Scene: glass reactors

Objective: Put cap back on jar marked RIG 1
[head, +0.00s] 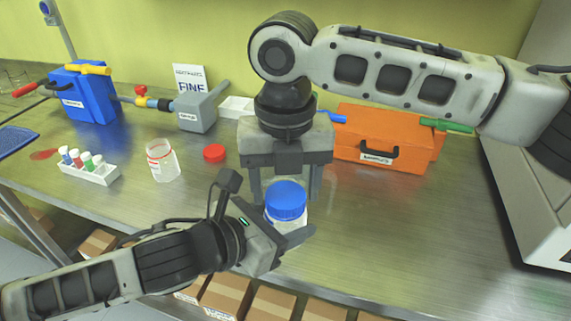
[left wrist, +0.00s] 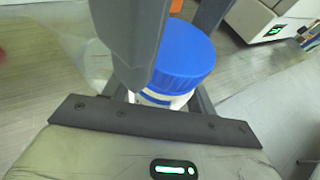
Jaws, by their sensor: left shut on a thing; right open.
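A white jar (head: 297,223) with a blue cap (head: 286,200) is held by my left gripper (head: 288,227), which is shut on the jar's body. The blue cap sits on the jar's mouth; I cannot tell how tightly. In the left wrist view, the blue cap (left wrist: 184,58) and part of the jar (left wrist: 165,98) show between the fingers. My right gripper (head: 286,190) is open, pointing down, with its fingers on either side of the blue cap. An open clear jar (head: 162,162) with a red-marked label stands at left, and a red cap (head: 214,153) lies beside it. Neither jar's label is readable.
A tube rack (head: 90,172), a blue box (head: 86,93), a grey box (head: 197,110) and a white sign (head: 189,79) stand at left and back. An orange case (head: 375,157) is behind the right gripper. The bench (head: 420,225) at right is clear.

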